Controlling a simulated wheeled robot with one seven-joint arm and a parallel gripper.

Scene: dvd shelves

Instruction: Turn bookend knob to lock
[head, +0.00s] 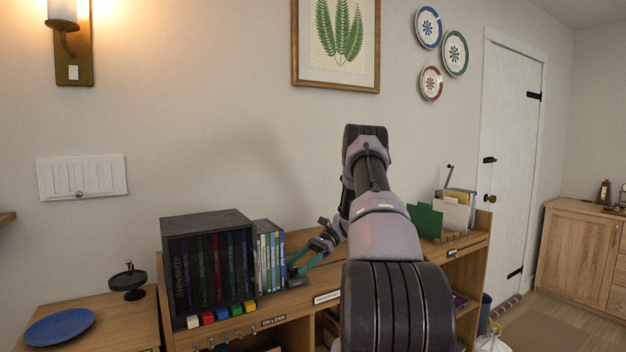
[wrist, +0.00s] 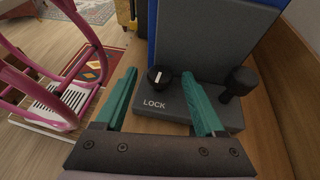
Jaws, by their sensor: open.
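The bookend (wrist: 180,103) has a dark grey base marked LOCK and a grey upright plate behind it, with blue above. A round black knob (wrist: 160,77) with a white line sits on the base, above the LOCK label; the line runs nearly upright, slightly tilted. A second black knob or post (wrist: 238,84) stands at the right of the base. My gripper (wrist: 161,74) is open, its teal fingers to either side of the marked knob, with gaps visible. In the head view, my gripper (head: 292,267) is at the bookend (head: 297,281), beside the DVDs.
Upright DVD cases (head: 269,260) and a dark DVD box (head: 205,265) stand left of the bookend on the wooden shelf unit (head: 350,262). Coloured blocks (head: 222,313) line its front. A file holder (head: 455,230) stands at the right. A pink frame (wrist: 75,95) is left in the wrist view.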

